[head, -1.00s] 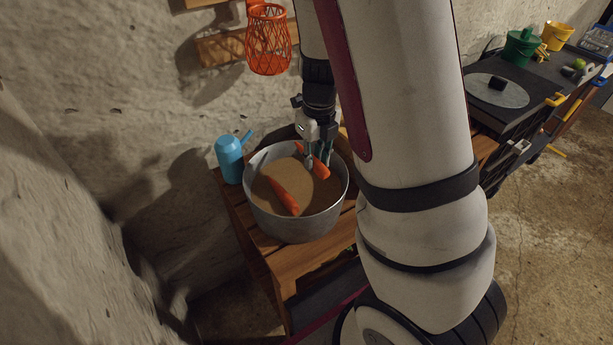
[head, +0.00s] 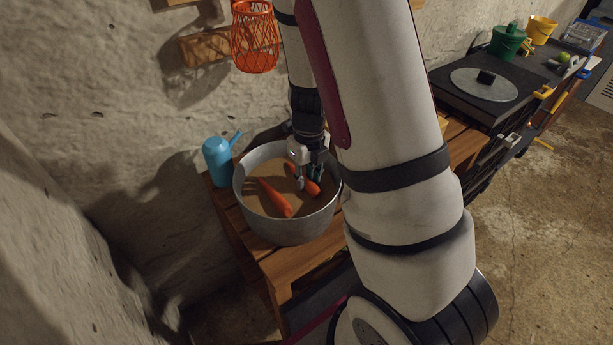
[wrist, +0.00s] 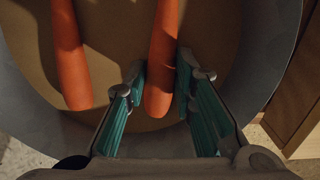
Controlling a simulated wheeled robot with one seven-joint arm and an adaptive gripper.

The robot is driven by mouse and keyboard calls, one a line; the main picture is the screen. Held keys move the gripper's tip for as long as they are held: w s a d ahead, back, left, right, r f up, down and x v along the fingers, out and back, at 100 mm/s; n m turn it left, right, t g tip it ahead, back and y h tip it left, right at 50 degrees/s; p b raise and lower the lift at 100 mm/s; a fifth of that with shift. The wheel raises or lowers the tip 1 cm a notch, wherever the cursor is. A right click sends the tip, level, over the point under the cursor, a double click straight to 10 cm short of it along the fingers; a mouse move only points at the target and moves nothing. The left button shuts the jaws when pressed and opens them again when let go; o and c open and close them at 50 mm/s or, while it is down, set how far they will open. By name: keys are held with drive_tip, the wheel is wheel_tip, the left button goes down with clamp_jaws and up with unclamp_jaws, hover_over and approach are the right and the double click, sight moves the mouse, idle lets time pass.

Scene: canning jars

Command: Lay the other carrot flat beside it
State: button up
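Two orange carrots are in a round grey metal pot (head: 285,232) with a brown inside bottom. The left carrot (head: 274,198) lies flat on the bottom; it shows at the left of the wrist view (wrist: 69,60). My gripper (head: 308,178) reaches down into the pot at the right carrot (head: 312,188). In the wrist view my gripper's fingertips (wrist: 161,78) sit close against both sides of the right carrot (wrist: 164,50), near its near end. The right carrot is roughly parallel to the left one, with a gap between them. Whether it touches the bottom is unclear.
The pot stands on a wooden slatted table (head: 290,264) by the wall. A blue jug (head: 217,160) stands left of the pot. An orange lattice basket (head: 254,38) hangs above. A dark counter with a green pot (head: 507,41) is at the far right.

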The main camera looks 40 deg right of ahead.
sight(308, 182)
drive_tip(key=shift+o, duration=0.9)
drive_tip(key=s+a+r+n+p, duration=0.1)
drive_tip(key=r+n, duration=0.1)
drive_tip(key=r, duration=0.4)
drive_tip(key=s+a+r+n+y+p, duration=0.1)
drive_tip(key=a+r+n, duration=0.1)
drive_tip(key=r, duration=0.4)
drive_tip(key=s+a+r+n+p, duration=0.1)
drive_tip(key=r+n, duration=0.2)
drive_tip(key=r, duration=0.3)
drive_tip(key=s+a+r+n+t, duration=0.1)
drive_tip(key=s+a+r+n, duration=0.2)
drive_tip(key=n, duration=0.6)
drive_tip(key=s+a+r+n+t, duration=0.2)
drive_tip(key=s+r+n, duration=0.3)
drive_tip(key=n, duration=0.5)
drive_tip(key=s+a+r+n+t+h, duration=0.1)
drive_tip(key=s+a+r+n, duration=0.2)
drive_tip(key=s+n, duration=0.4)
drive_tip(key=shift+s+a+r+n, duration=0.25)
drive_tip(key=shift+a+r+n, duration=0.15)
drive_tip(key=shift+r+n, duration=0.65)
